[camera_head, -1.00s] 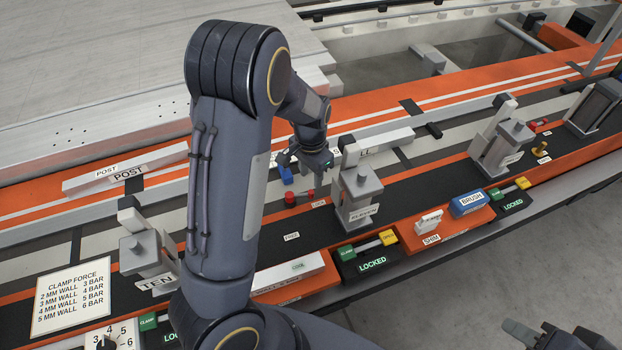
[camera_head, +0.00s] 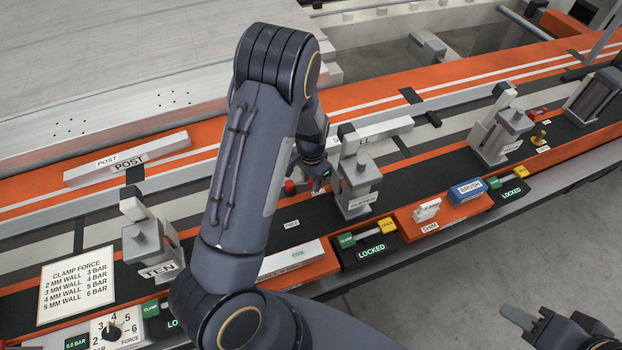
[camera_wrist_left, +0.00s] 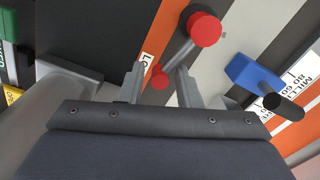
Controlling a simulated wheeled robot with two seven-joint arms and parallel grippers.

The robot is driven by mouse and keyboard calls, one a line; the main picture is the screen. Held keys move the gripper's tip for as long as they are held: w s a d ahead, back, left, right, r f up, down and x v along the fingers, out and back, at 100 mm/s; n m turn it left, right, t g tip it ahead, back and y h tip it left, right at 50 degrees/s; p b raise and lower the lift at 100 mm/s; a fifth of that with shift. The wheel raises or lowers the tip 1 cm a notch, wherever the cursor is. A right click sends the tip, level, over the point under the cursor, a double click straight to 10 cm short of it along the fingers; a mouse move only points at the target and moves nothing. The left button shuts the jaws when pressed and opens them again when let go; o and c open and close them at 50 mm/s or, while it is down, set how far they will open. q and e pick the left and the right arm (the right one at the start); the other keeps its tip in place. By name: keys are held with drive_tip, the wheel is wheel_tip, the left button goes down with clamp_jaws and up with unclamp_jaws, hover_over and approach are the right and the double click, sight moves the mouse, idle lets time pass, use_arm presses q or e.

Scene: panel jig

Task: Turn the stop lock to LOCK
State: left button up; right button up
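The stop lock is a grey lever with a large red knob (camera_wrist_left: 203,27) at one end and a smaller red end (camera_wrist_left: 160,79) at the other. In the head view one red end (camera_head: 290,187) shows just left of my left gripper (camera_head: 317,185); the rest is hidden. In the left wrist view my left gripper (camera_wrist_left: 160,70) is open, its fingers on either side of the smaller red end. I cannot tell if they touch it. A partly hidden label beginning "LO" (camera_wrist_left: 147,62) lies beside the left finger. My right gripper (camera_head: 520,314) is at the lower right, away from the panel.
Clamp ELEVEN (camera_head: 357,184) stands close to the right of my left gripper. A blue slide (camera_wrist_left: 254,74) with a black knob sits by the millimetre scale. A FREE label (camera_head: 292,224) lies on the dark strip. Clamp TEN (camera_head: 152,246) stands at the left.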

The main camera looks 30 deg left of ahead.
use_arm(q)
clamp_jaws()
drive_tip(key=shift+w+a+f+n+b, duration=0.2)
drive_tip(key=shift+n+b, duration=0.1)
drive_tip(key=shift+n, duration=0.1)
drive_tip(key=shift+w+a+r+n+b, duration=0.1)
drive_tip(key=shift+w+a+n+b, duration=0.05)
drive_tip(key=shift+n, duration=0.35)
drive_tip(key=shift+w+a+r+n+b, duration=0.1)
drive_tip(key=shift+w+n+b, duration=0.05)
drive_tip(key=shift+n, duration=0.35)
drive_tip(key=shift+o, duration=1.2)
unclamp_jaws()
